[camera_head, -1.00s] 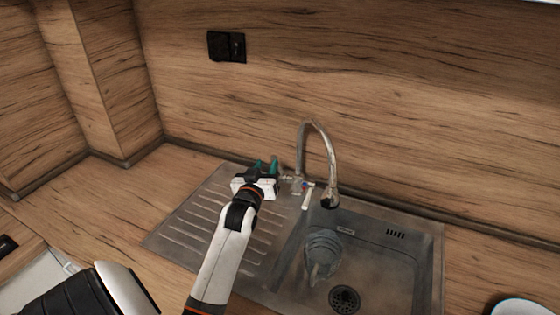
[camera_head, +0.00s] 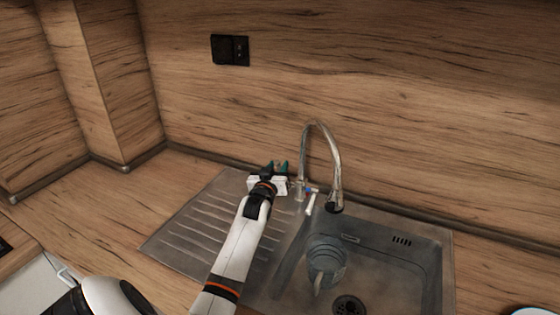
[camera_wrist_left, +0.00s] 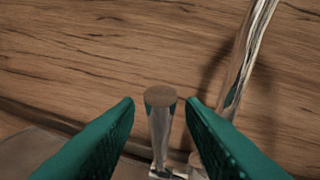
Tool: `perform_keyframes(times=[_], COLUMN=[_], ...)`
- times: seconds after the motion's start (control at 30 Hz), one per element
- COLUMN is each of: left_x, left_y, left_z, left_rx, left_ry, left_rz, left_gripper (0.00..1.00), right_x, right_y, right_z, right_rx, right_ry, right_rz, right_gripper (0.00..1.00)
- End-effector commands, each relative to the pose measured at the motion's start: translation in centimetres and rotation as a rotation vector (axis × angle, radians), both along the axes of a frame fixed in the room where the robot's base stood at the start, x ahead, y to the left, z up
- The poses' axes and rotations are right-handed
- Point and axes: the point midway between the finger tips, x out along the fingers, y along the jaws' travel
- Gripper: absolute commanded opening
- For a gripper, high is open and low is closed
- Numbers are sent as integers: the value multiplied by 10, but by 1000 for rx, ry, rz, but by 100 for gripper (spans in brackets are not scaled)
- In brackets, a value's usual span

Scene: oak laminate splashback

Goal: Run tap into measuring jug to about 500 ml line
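The tap (camera_head: 334,165) stands behind the sink, its curved spout ending above the basin. A small lever with a pale end (camera_head: 310,205) and blue and red marks is at its base. The grey, see-through measuring jug (camera_head: 326,262) stands in the sink basin near the spout; its level marks are too small to read. I see no water stream. My left gripper (camera_head: 275,168) is beside the tap's base, on its left. In the left wrist view its green fingers (camera_wrist_left: 162,103) are open, with a round-topped metal tap handle (camera_wrist_left: 160,128) between them, apparently untouched. My right gripper is not in view.
The sink (camera_head: 375,228) has a ribbed drainer (camera_head: 205,222) on the left, under my left arm. A black wall socket (camera_head: 230,50) is above. A white round object (camera_head: 527,311) is cut off at bottom right. The worktop (camera_head: 130,205) left of the drainer is clear.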

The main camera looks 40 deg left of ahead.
Motion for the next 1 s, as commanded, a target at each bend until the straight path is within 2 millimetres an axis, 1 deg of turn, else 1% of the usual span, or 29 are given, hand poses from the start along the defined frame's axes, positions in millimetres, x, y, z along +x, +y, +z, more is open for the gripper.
perform_keyframes(times=[0.03,0.1,0.23,0.4,0.63,0.83,0.87,1.0], left_x=[8,16,25,30,30,30,30,30], left_y=[4,8,13,15,15,15,15,15], left_z=[2,1,0,0,0,0,0,0], left_rx=[0,0,0,0,0,0,0,0], left_ry=[0,0,1,0,0,0,0,0], left_rz=[0,0,0,0,0,0,0,0], left_gripper=[36,36,36,36,36,3,0,0], right_x=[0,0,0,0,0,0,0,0], right_y=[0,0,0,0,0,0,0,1], right_z=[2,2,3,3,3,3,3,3], right_rx=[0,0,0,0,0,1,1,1], right_ry=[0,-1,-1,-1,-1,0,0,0], right_rz=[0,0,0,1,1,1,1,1], right_gripper=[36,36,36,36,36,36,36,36])
